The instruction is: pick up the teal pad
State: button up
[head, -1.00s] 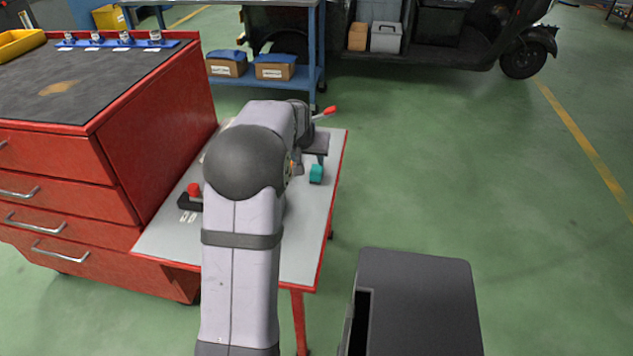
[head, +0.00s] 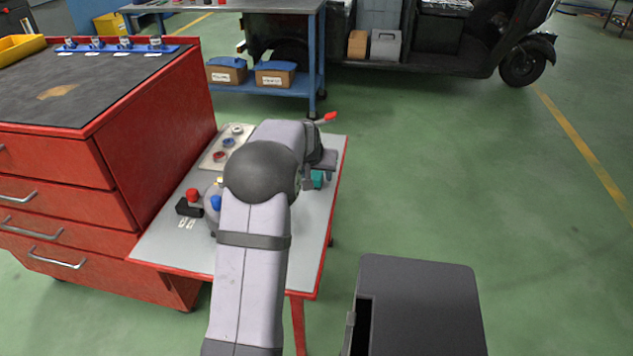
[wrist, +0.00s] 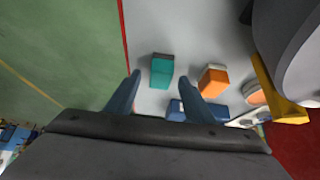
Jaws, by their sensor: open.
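The teal pad (wrist: 162,72) is a small block with a dark strip at one end. It rests on the grey tabletop (wrist: 190,47) near the red table edge. In the head view the teal pad (head: 318,179) shows at the right side of the table, partly covered by my gripper. My gripper (wrist: 160,77) is open and empty. In the wrist view its two blue-grey fingertips lie to either side of the pad in the picture, with the pad framed between them. I cannot tell how high the fingertips are above it.
An orange block (wrist: 213,80) lies beside the pad, with blue pieces nearby. A red-knobbed device (head: 193,194) and a tray with round parts (head: 228,143) stand on the table. A red-tipped handle (head: 328,117) rises at the far edge. A red drawer cabinet (head: 155,150) stands left.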

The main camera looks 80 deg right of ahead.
aim_at(316, 175)
jog(key=shift+x, duration=1)
jog(key=c, duration=1.1)
notch_tip(316, 175, up, 10)
jog(key=shift+r+p, duration=0.1)
jog(key=shift+p, duration=1.1)
